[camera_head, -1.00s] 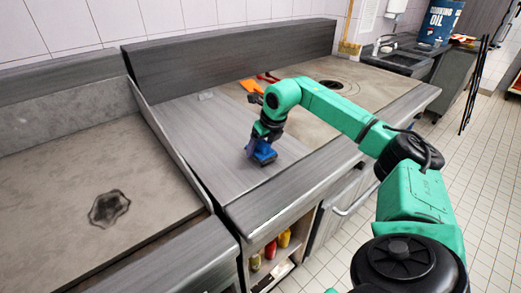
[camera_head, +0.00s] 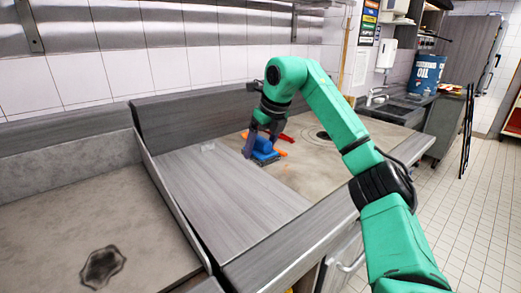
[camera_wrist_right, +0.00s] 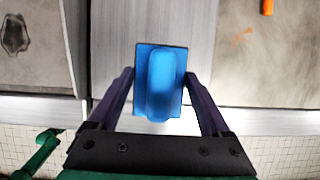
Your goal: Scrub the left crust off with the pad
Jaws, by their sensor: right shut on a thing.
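The left crust is a dark, uneven patch (camera_head: 103,266) on the grey-brown left plate; it also shows at the left of the right wrist view (camera_wrist_right: 15,34). My right gripper (camera_head: 258,146) is shut on the blue pad (camera_head: 264,147), a block with a rounded grip on a flat base. In the right wrist view the pad (camera_wrist_right: 160,82) sits between the two dark fingers, over the grey counter strip. The gripper and pad are well to the right of the left crust, apart from it. My left gripper is out of view.
A raised divider (camera_head: 172,205) stands between the left plate and the grey counter strip (camera_head: 215,195). On the right plate (camera_head: 300,165) are a dark ring (camera_head: 323,135) and red and orange items (camera_head: 285,137). A back wall panel runs behind. The left plate is otherwise clear.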

